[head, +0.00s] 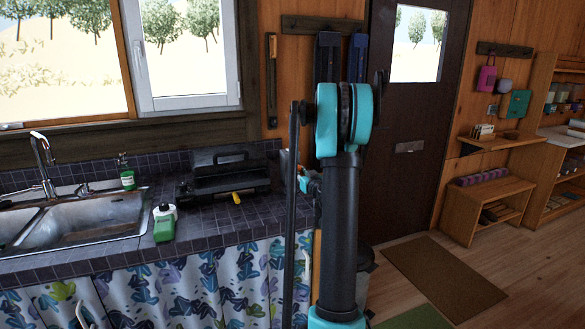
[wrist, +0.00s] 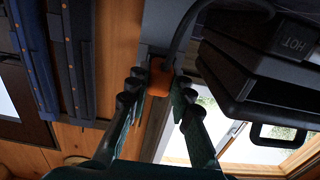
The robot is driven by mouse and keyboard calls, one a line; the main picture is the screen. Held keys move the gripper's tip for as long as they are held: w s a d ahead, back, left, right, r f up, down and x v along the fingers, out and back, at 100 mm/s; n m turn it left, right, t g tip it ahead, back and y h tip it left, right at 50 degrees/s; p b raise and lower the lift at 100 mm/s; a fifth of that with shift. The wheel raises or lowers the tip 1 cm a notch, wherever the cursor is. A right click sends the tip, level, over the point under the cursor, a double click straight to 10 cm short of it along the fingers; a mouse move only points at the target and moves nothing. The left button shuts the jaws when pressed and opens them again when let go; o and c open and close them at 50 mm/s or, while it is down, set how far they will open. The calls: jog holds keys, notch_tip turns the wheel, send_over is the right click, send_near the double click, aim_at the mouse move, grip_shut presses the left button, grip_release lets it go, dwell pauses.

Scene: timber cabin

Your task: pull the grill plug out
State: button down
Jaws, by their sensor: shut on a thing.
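The orange grill plug (wrist: 160,78) is between the fingertips of my gripper (wrist: 156,94) in the wrist view, and the gripper is shut on it. A dark cable runs from the plug up toward the black grill (wrist: 278,50), which is marked HOT. A grey surface lies behind the plug; whether the plug is seated in a socket cannot be told. In the head view the black grill (head: 232,172) stands on the tiled counter, and my arm hides most of my gripper and the plug to its right.
The dark tiled counter (head: 205,222) holds a green and white bottle (head: 164,222), a soap bottle (head: 127,174) and a metal sink (head: 85,225) at left. A yellow-orange item (head: 236,198) is at the grill's front. Dark blue hanging items (head: 328,60) are on the wall beside the door.

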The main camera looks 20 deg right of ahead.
jog(key=shift+s, duration=0.1)
jog(key=shift+s+d, duration=0.1)
jog(key=shift+s, duration=1.85)
